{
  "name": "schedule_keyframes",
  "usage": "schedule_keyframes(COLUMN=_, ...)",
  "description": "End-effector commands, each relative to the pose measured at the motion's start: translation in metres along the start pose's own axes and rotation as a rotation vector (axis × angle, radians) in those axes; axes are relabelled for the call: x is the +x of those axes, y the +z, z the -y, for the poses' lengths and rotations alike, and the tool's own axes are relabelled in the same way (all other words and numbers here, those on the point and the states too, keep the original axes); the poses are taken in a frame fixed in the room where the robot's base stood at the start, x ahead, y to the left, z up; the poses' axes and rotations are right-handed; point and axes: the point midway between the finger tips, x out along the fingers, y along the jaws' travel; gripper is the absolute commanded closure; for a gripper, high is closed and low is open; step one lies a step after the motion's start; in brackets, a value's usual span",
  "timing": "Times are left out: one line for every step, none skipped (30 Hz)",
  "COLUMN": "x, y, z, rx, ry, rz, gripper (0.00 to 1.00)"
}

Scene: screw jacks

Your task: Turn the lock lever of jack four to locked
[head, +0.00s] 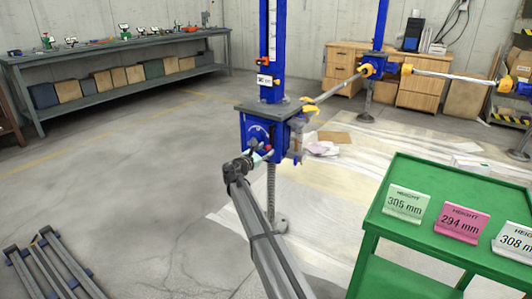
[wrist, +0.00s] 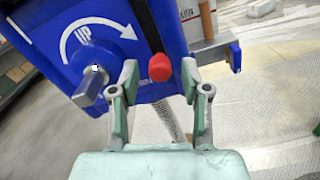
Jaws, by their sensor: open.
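A blue jack (head: 258,130) stands in the middle of the head view, and its blue housing (wrist: 110,50) fills the upper left of the wrist view. A dark lever (wrist: 146,22) slants down the housing and ends in a red knob (wrist: 160,67); the red knob also shows in the head view (head: 268,147). My gripper (head: 262,157) is at the housing's front. In the wrist view my gripper (wrist: 160,76) is open, with one finger on each side of the red knob and gaps between. I cannot read the jack's number.
A grey turning handle (wrist: 90,86) under a white UP arrow is left of my gripper. A bracket with a blue end (wrist: 235,56) juts out at right. A green cart (head: 400,235) with height cards stands front right.

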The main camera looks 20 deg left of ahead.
Motion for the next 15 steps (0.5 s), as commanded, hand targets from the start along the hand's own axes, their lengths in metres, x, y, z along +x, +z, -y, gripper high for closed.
schedule_keyframes(x=0.0053, y=-0.0009, z=-0.0002, rx=0.0, ry=0.0, rz=0.0, gripper=0.53)
schedule_keyframes(x=0.007, y=-0.0008, z=-0.0002, rx=0.0, ry=0.0, rz=0.0, gripper=0.53)
schedule_keyframes(x=0.0087, y=-0.0006, z=-0.0002, rx=0.0, ry=0.0, rz=0.0, gripper=0.53)
schedule_keyframes(x=0.0097, y=-0.0005, z=-0.0002, rx=0.0, ry=0.001, rz=0.0, gripper=0.53)
schedule_keyframes(x=0.0104, y=-0.0003, z=-0.0002, rx=0.0, ry=0.001, rz=0.0, gripper=0.53)
schedule_keyframes(x=0.0109, y=-0.0002, z=-0.0002, rx=0.0, ry=0.001, rz=0.0, gripper=0.53)
schedule_keyframes(x=0.0112, y=-0.0001, z=-0.0001, rx=0.0, ry=0.001, rz=0.0, gripper=0.53)
schedule_keyframes(x=0.0113, y=0.0, z=-0.0001, rx=0.0, ry=0.001, rz=0.0, gripper=0.53)
schedule_keyframes(x=0.0113, y=0.0001, z=-0.0001, rx=0.0, ry=0.001, rz=0.0, gripper=0.53)
schedule_keyframes(x=0.0112, y=0.0002, z=0.0, rx=0.0, ry=0.001, rz=0.0, gripper=0.53)
schedule_keyframes(x=0.0111, y=0.0002, z=0.0, rx=0.0, ry=0.001, rz=0.0, gripper=0.53)
schedule_keyframes(x=0.0111, y=0.0003, z=0.0, rx=0.0, ry=0.001, rz=0.0, gripper=0.53)
schedule_keyframes(x=0.0111, y=0.0003, z=0.0, rx=0.0, ry=0.001, rz=0.0, gripper=0.53)
schedule_keyframes(x=0.011, y=0.0003, z=0.0, rx=0.0, ry=0.001, rz=0.0, gripper=0.57)
schedule_keyframes(x=0.011, y=0.0003, z=0.0, rx=0.0, ry=0.001, rz=0.0, gripper=0.71)
